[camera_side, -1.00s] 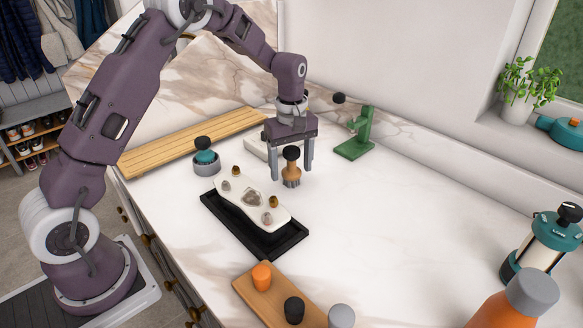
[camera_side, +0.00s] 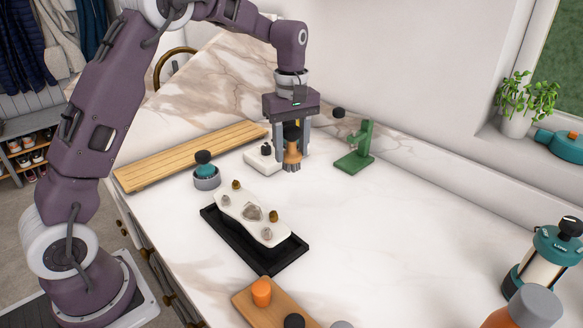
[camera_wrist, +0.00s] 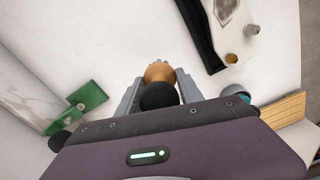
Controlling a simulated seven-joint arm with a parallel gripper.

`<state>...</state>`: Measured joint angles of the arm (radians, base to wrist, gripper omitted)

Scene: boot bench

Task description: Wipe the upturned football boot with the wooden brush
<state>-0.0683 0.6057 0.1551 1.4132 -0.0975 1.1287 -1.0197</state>
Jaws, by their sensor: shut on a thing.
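My gripper (camera_side: 291,150) is shut on the wooden brush (camera_side: 292,155), which has a black knob on top and grey bristles pointing down. The brush is upright beside a small white box; whether its bristles touch the counter is hard to tell. In the wrist view the brush (camera_wrist: 159,73) sits between the two fingers, its knob nearest the camera. The upturned football boot (camera_side: 235,207) shows a white sole with brown and grey studs and a grey patch in the middle. It lies on a black tray (camera_side: 270,268), nearer the camera than the brush and apart from it.
A teal-and-grey pot with a black knob (camera_side: 206,178) stands left of the boot. A wooden slatted board (camera_side: 190,155) lies behind. The white box (camera_side: 262,162) and a green stand (camera_side: 355,160) flank my gripper. A wooden board with knobs (camera_side: 245,300) is in front.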

